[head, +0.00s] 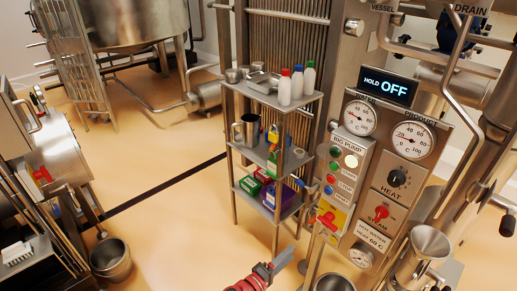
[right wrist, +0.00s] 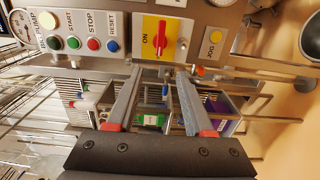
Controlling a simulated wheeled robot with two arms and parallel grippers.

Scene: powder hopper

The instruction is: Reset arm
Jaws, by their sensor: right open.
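My right gripper (head: 286,257) is at the bottom centre of the head view, on a red arm, below the pump panel (head: 343,172). In the right wrist view, my right gripper (right wrist: 159,74) is open, with two grey fingers apart and nothing between their tips. Beyond the tips is the panel's lower edge, with a red rotary switch (right wrist: 159,40) on a yellow plate, marked ON. Coloured buttons sit left of it, including a blue one (right wrist: 112,46) under RESET. My left gripper is not in view.
A shelf rack (head: 272,97) with bottles, a jug, padlocks and boxes stands left of the panel. A steel funnel vessel (head: 428,243) is at the lower right, and a steel bucket (head: 110,259) at the lower left. Open floor (head: 185,225) lies left of my right gripper.

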